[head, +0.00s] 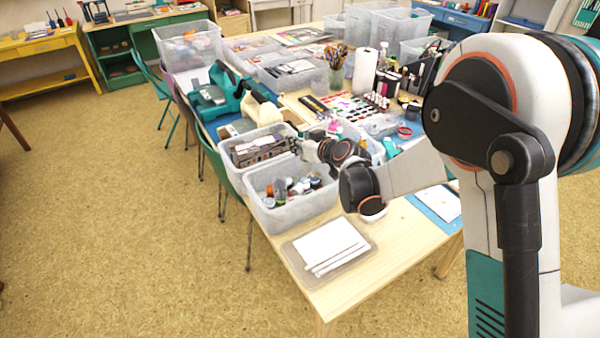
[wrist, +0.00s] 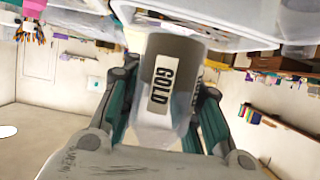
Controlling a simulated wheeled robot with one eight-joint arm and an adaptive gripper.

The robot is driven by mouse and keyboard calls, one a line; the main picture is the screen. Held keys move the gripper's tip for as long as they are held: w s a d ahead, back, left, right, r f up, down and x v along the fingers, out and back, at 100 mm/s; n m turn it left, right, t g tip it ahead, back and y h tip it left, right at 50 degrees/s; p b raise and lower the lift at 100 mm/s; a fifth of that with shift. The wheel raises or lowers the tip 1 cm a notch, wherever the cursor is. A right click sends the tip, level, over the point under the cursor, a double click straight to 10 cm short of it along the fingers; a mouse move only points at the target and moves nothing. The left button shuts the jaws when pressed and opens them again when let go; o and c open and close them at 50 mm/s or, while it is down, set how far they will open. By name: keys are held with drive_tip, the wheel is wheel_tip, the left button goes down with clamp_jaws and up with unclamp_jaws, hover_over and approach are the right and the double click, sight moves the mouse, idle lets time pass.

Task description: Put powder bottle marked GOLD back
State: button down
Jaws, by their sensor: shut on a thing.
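The powder bottle marked GOLD (wrist: 182,52) fills the middle of the wrist view, grey above and pale below, with a black-on-cream label. My gripper (wrist: 168,90) is shut on it, with a dark green finger on each side. In the head view my gripper (head: 296,148) is above the table, by the two near clear bins. The bottle cannot be clearly made out there. The nearest clear bin (head: 302,219) holds several small bottles and jars. Which place the GOLD bottle belongs to is not shown.
A clear bin with dark flat items (head: 232,161) stands just behind the nearest bin. A tray with white sheets (head: 328,249) lies at the table's near end. Green chairs (head: 226,185) line the left side. The floor at left is clear.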

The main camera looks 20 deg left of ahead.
wheel_tip(320, 180, down, 10)
drive_tip(key=b, duration=0.3)
idle(0.3)
drive_tip(key=c, duration=1.2)
unclamp_jaws()
drive_tip(key=shift+o, duration=0.2)
drive_tip(key=shift+r, duration=0.15)
drive_tip(key=p+v, duration=0.3)
drive_tip(key=v, duration=0.9)
